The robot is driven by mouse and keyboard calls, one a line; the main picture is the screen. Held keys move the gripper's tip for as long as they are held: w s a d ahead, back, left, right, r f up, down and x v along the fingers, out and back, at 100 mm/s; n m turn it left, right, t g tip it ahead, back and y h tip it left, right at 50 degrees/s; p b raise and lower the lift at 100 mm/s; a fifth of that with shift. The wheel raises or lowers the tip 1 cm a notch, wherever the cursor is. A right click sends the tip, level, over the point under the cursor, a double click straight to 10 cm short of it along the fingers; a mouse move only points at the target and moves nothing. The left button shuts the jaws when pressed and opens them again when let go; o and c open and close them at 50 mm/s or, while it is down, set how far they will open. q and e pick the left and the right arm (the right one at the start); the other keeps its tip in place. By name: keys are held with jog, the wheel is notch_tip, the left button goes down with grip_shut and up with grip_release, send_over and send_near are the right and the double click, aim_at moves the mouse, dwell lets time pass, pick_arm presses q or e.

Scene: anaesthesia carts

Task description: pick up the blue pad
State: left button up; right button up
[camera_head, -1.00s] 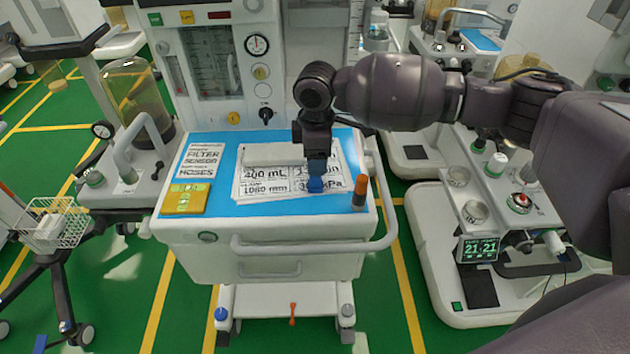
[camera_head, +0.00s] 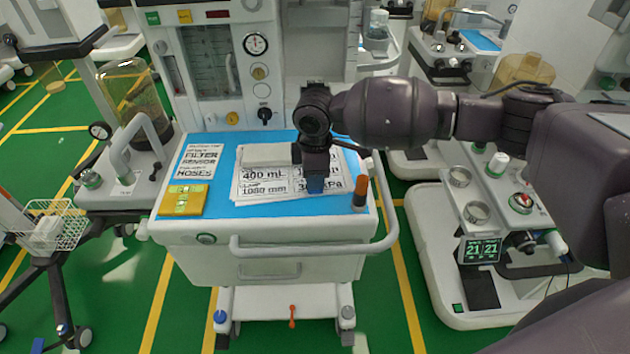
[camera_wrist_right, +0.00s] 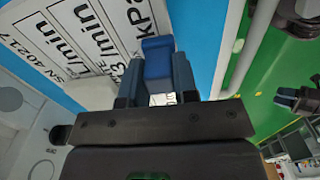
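The blue pad (camera_wrist_right: 158,60) is a small blue block over the printed white cards on the cart's blue top. In the wrist view it lies between the two fingers of my right gripper (camera_wrist_right: 157,78), with a finger close along each side. I see no clear gap, but cannot tell whether the fingers press on it. In the head view my right gripper (camera_head: 316,178) points down at the front right of the cards, and the blue there is partly hidden by the fingers. My left gripper is not in view.
The printed cards (camera_head: 265,186) and a yellow box (camera_head: 183,199) lie to the left. The cart's white rail (camera_head: 310,250) runs along the front edge. Another machine (camera_head: 480,205) stands at the right.

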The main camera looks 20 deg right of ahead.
jog(key=shift+c, duration=0.6)
jog(key=shift+r, duration=0.15)
jog(key=shift+r, duration=0.3)
notch_tip(320, 180, up, 19)
jog(key=p, duration=0.2)
jog(key=shift+p, duration=0.4)
jog(key=shift+r, duration=0.1)
